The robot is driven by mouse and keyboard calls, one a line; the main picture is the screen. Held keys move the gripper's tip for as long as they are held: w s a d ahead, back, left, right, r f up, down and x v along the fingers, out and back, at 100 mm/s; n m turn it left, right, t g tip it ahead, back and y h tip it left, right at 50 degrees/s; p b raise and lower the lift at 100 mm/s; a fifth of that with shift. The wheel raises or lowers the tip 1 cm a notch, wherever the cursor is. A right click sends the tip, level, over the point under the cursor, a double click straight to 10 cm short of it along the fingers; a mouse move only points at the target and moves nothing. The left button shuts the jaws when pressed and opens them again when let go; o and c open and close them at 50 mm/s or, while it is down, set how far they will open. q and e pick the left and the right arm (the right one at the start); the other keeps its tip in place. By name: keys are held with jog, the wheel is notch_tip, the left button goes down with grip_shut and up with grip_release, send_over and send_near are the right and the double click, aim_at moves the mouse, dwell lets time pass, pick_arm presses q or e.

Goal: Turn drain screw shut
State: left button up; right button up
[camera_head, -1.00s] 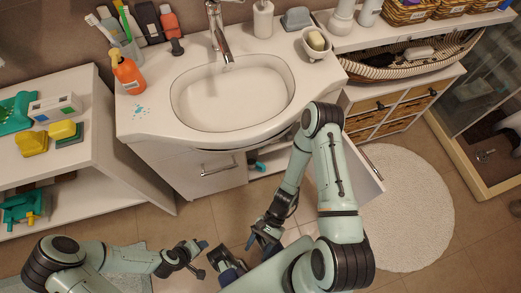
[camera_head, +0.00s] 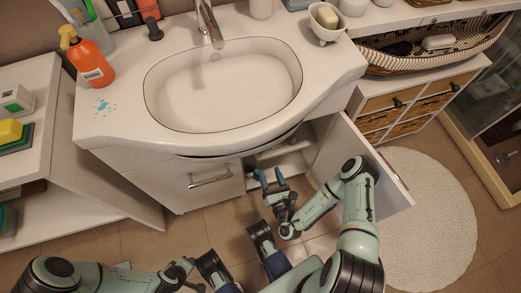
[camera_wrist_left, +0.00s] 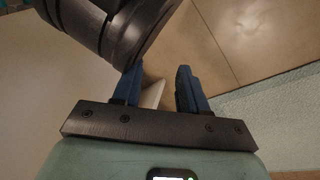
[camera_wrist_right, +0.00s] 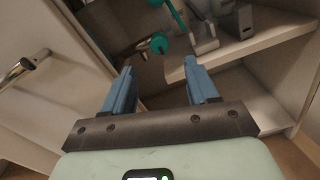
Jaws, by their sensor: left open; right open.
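In the right wrist view, a teal round knob (camera_wrist_right: 158,42), which looks like the drain screw, sits inside the open cabinet under the sink, beyond my fingertips. A teal bar (camera_wrist_right: 175,12) rises near it. My right gripper (camera_wrist_right: 160,70) is open and empty, its two fingers pointing into the cabinet, apart from the knob.
The white sink (camera_head: 225,88) overhangs the cabinet. A closed front with a chrome handle (camera_head: 209,180) is left of the opening; an open white door (camera_head: 350,165) is on its right. Grey items (camera_wrist_right: 245,20) stand on the cabinet shelf. A round rug (camera_head: 430,210) lies right.

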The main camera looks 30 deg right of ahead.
aim_at(261, 152)
jog(key=b+x, duration=0.3)
jog(key=x, duration=0.7)
jog(key=shift+a, duration=0.15)
pick_arm(q)
jog(key=s+f+g, duration=0.2)
jog(key=s+f, duration=0.3)
jog(key=s, duration=0.2)
jog(key=shift+a+g, duration=0.3)
jog(key=shift+a, duration=0.15)
pick_arm(e)
jog(key=shift+x, duration=0.8)
jog(key=c, duration=1)
